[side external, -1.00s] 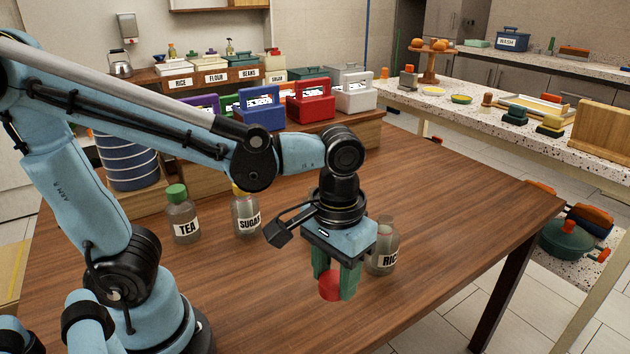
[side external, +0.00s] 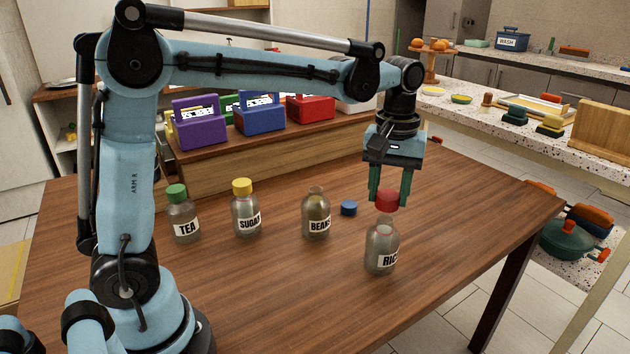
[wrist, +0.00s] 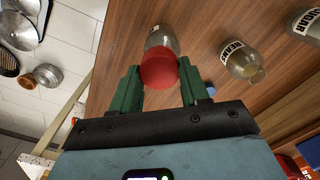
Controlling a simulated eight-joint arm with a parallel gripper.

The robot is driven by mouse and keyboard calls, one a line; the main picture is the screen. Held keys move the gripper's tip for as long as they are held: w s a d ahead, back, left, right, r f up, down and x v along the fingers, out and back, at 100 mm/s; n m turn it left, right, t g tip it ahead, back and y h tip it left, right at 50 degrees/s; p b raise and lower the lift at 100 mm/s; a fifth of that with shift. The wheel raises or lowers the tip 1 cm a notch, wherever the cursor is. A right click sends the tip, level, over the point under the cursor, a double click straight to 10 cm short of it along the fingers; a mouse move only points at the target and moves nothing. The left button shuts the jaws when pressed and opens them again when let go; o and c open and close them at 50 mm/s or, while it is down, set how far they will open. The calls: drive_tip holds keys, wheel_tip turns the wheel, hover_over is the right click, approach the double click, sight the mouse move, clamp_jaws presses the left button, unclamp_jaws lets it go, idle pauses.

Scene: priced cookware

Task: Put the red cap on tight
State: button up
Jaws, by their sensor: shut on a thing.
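The red cap (side external: 387,201) is between the green fingers of my gripper (side external: 390,186), which is shut on it. The clear RICE jar (side external: 382,247) stands upright on the table right below the cap.
An open BEANS jar (side external: 316,215) stands to the left with a blue cap (side external: 348,208) on the table beside it. The SUGAR jar (side external: 246,214) has a yellow cap and the TEA jar (side external: 183,219) a green one. The table front (side external: 260,300) is clear.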

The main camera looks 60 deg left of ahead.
drive_tip(key=shift+w+a+r+n, duration=0.2)
drive_tip(key=shift+w+a+n, duration=0.1)
drive_tip(key=shift+w+a, duration=0.55)
drive_tip(key=shift+d, duration=0.15)
hover_over(382, 244)
drive_tip(key=w+a, duration=0.2)
drive_tip(key=w, duration=0.1)
drive_tip(key=shift+s+a+f, duration=0.1)
drive_tip(key=shift+f, duration=1.1)
drive_tip(key=shift+s+a+f, duration=0.1)
drive_tip(key=shift+f, duration=1.05)
drive_tip(key=shift+f, duration=0.5)
